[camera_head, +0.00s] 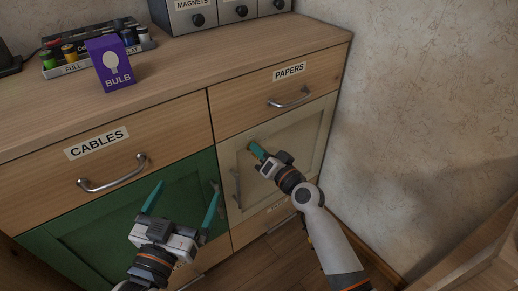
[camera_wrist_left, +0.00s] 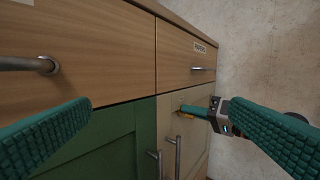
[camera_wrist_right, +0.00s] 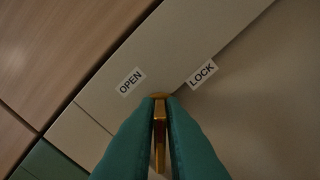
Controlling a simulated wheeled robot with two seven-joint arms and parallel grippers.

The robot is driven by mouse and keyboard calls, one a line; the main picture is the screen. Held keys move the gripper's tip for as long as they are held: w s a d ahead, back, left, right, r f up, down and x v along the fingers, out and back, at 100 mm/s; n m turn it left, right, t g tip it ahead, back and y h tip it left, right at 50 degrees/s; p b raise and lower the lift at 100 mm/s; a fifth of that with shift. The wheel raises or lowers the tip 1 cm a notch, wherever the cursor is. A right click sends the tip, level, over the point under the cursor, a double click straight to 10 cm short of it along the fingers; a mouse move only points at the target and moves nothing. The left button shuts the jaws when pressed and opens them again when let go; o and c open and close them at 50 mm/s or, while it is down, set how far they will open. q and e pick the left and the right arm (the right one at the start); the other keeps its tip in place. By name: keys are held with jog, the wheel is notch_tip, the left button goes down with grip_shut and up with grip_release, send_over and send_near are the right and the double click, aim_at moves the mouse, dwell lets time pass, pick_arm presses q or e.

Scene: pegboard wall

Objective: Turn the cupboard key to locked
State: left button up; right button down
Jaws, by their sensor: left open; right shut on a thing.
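The cupboard has a cream door (camera_head: 295,145) with a brass key (camera_wrist_right: 160,130) near its top left. In the right wrist view, an OPEN label (camera_wrist_right: 131,80) is up and left of the key and a LOCK label (camera_wrist_right: 201,73) up and right. The key stands upright in that view while both labels are tilted. My right gripper (camera_head: 253,148) is shut on the key; its teal fingers hide the key's sides. My left gripper (camera_head: 188,188) is open and empty in front of the green door (camera_head: 90,235).
A PAPERS drawer (camera_head: 240,105) is above the cream door and a CABLES drawer (camera_head: 45,185) above the green one, both with metal handles. Upright handles (camera_wrist_left: 178,155) stand between the doors. A purple bulb box (camera_head: 110,65) is on the worktop. A wall is at right.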

jog(key=m+p, duration=0.1)
jog(key=m, duration=0.4)
jog(key=shift+f+m, duration=0.1)
jog(key=shift+m, duration=0.2)
pick_arm(q)
notch_tip(320, 180, down, 7)
jog(key=s+a+g+y, duration=0.1)
jog(key=g, duration=0.3)
jog(key=shift+s+a+r+g+y+p, duration=0.2)
jog(key=shift+s+a+g+y+p, duration=0.05)
jog(key=shift+s+g+y+p, duration=0.15)
pick_arm(e)
jog(key=shift+d+f+m, duration=0.1)
jog(key=shift+f+m, duration=0.05)
jog(key=shift+m, duration=1.85)
jog(key=c, duration=1.6)
grip_release()
